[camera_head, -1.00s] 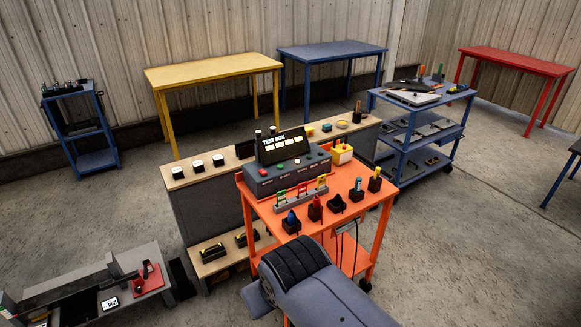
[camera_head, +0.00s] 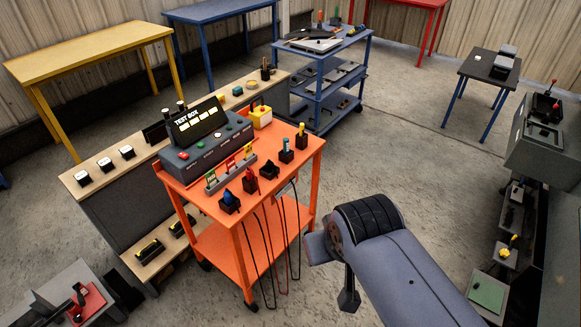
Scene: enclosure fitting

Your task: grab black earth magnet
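An orange cart (camera_head: 212,206) stands left of centre, with several coloured pieces in black holders along its front edge. The black piece in the middle of that row (camera_head: 269,170) looks like the black earth magnet, but it is too small to be sure. A red piece (camera_head: 250,180) and a blue piece (camera_head: 229,200) stand to its left, a cyan piece (camera_head: 286,152) and a yellow piece (camera_head: 301,138) to its right. My grey arm is right of the cart, apart from the row. A dark end piece below it may be my gripper (camera_head: 348,298); its fingers cannot be made out.
A test box (camera_head: 205,142) and a rack of coloured tags (camera_head: 231,168) sit behind the row. Dark leads (camera_head: 270,250) hang from the cart's front. A wooden-topped bench (camera_head: 108,168) stands behind, a blue shelf cart (camera_head: 322,85) beyond.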

